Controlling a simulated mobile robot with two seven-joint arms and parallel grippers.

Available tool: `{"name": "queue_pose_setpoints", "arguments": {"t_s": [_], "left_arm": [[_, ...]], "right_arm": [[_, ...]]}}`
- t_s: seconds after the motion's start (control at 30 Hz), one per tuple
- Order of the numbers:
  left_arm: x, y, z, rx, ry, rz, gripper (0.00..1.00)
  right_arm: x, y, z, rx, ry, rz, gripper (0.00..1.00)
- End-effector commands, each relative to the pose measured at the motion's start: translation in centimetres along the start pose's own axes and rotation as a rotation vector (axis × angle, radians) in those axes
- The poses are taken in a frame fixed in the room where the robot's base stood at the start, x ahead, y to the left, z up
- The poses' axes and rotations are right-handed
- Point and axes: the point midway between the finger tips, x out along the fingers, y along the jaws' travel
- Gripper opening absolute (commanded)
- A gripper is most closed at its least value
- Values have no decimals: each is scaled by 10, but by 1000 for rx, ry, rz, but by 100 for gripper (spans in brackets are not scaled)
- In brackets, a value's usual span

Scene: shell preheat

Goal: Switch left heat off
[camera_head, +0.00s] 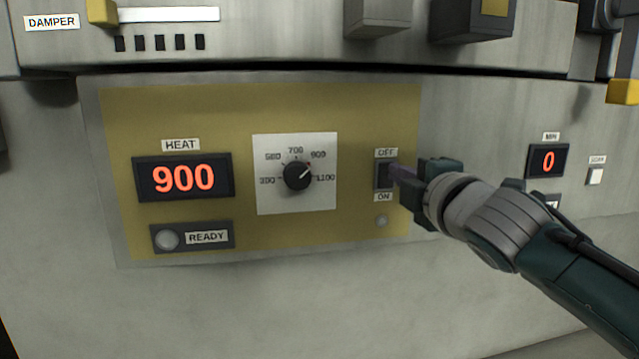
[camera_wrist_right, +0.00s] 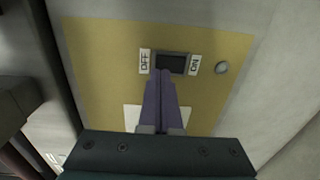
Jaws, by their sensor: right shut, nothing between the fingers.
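The heat switch (camera_head: 382,175) is a dark rocker between an OFF label above and an ON label below, on the right part of a yellow panel. It also shows in the right wrist view (camera_wrist_right: 171,63). My right gripper (camera_head: 397,172) is shut and empty, its purple fingertips at the switch, near its OFF side in the right wrist view (camera_wrist_right: 163,74). I cannot tell whether they touch it. The rocker's position is hard to read. The heat display (camera_head: 183,178) reads 900. My left gripper is not in view.
A dial (camera_head: 297,176) on a white plate sits left of the switch. A READY lamp (camera_head: 168,239) is below the display, and a small round lamp (camera_head: 381,221) is below the switch. A second display (camera_head: 548,161) at right reads 0. A damper slider (camera_head: 101,12) is at upper left.

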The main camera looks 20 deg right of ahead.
Motion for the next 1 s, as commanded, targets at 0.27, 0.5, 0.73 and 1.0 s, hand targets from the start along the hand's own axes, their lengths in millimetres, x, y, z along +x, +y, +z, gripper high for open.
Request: {"name": "queue_pose_setpoints", "arguments": {"t_s": [0.27, 0.5, 0.73, 1.0], "left_arm": [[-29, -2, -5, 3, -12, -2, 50], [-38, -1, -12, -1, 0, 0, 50], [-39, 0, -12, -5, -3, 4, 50], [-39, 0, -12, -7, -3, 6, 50]], "right_arm": [[-58, 4, 1, 2, 1, -6, 0], [-92, 2, 0, 2, 1, -4, 0], [-101, 2, 0, 1, 1, -1, 0], [-101, 2, 0, 1, 1, -1, 0]]}}
